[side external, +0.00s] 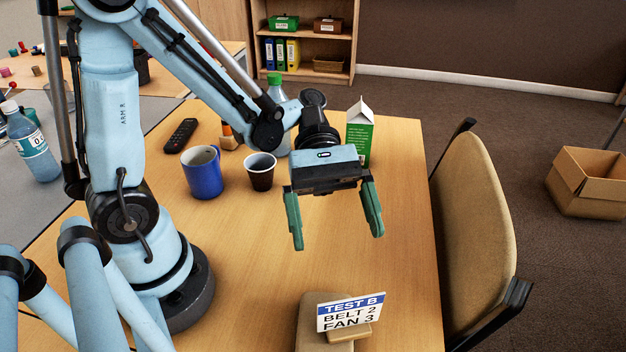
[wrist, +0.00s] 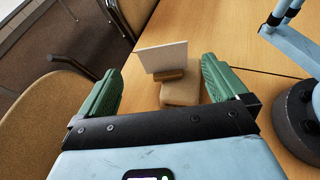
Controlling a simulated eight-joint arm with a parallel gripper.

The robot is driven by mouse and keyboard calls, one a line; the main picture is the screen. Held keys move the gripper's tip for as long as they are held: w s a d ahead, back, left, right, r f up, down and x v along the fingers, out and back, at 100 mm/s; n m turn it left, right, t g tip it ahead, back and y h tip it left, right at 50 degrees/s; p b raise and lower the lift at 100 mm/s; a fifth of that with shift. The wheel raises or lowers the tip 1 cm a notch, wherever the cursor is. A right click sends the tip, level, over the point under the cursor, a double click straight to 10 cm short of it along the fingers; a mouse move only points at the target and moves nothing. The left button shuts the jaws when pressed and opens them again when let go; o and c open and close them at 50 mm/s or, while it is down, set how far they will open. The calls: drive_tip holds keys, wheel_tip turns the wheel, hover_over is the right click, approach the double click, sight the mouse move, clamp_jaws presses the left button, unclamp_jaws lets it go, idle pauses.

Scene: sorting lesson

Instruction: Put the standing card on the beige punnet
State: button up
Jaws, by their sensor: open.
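The standing card (side external: 350,312) is a white sign with a blue band reading TEST B, BELT 2, FAN 3, upright in a small wooden foot. The beige punnet (side external: 309,322) is a smooth, low, rounded block, partly behind the card and cut by the bottom edge. The foot overlaps the punnet in both views and looks as if it rests on its top; I cannot be sure. In the wrist view, the card (wrist: 163,56) shows its blank back, with the punnet (wrist: 182,93) nearer. My gripper (side external: 338,241) is open and empty, above the table and apart from both.
A blue mug (side external: 202,174), dark cup (side external: 261,172), green-capped bottle (side external: 276,92), green-and-white carton (side external: 360,136) and black remote (side external: 181,135) stand or lie behind my gripper. A beige chair (side external: 470,235) borders the table's right edge. Table (side external: 250,275) left of the punnet is clear.

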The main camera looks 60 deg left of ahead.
drive_tip(key=w+a+m+t+y, duration=0.2)
drive_tip(key=a+m+t+y, duration=0.4)
drive_tip(key=a, duration=0.1)
drive_tip(key=w+a+m+t+y, duration=0.3)
drive_tip(key=a+m+t+y, duration=0.3)
drive_tip(key=a+m, duration=0.1)
drive_tip(key=shift+w+r+m, duration=0.15)
drive_tip(key=shift+w+m, duration=0.15)
drive_tip(key=shift+a, duration=0.1)
